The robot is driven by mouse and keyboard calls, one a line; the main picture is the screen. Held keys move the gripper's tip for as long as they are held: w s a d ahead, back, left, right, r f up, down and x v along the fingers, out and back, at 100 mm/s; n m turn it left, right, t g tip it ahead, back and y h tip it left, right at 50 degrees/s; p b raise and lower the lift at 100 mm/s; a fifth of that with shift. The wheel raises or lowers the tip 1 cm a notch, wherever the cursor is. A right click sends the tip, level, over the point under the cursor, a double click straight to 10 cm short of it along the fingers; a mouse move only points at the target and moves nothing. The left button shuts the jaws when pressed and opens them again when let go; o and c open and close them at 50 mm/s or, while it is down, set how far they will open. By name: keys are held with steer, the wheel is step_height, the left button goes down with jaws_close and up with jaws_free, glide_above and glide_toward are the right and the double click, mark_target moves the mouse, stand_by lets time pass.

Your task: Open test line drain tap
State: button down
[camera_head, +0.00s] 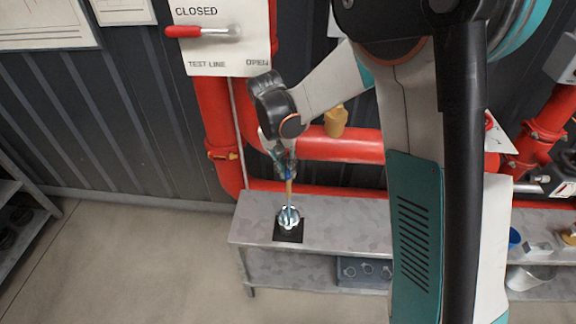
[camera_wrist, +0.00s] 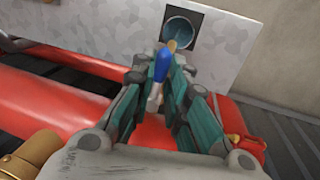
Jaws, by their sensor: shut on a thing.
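A white plate (camera_head: 228,45) marked CLOSED, TEST LINE and OPEN hangs on the wall. Its red-handled lever (camera_head: 185,31) lies level, just under the word CLOSED. My gripper (camera_head: 288,170) is well below and right of the plate, above a grey bench. It is shut on a slim blue and tan thing (camera_wrist: 162,65), which also shows in the head view (camera_head: 289,188). The thing points down toward a shiny round cup or opening (camera_wrist: 181,27) on a black square. I cannot tell whether its tip is inside it.
The grey bench (camera_head: 345,232) stands under my gripper. Thick red pipes (camera_head: 340,146) run along the wall just behind, with a brass fitting (camera_head: 335,121) on top. Dark shelves (camera_head: 15,215) stand at the far left. The floor left of the bench is clear.

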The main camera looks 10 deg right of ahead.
steer(key=c, duration=1.6)
jaws_free()
steer(key=shift+o, duration=0.2)
steer(key=shift+r, duration=0.1)
step_height(320, 180, up, 7)
steer(key=a, duration=0.1)
steer(key=shift+w+a, duration=0.25)
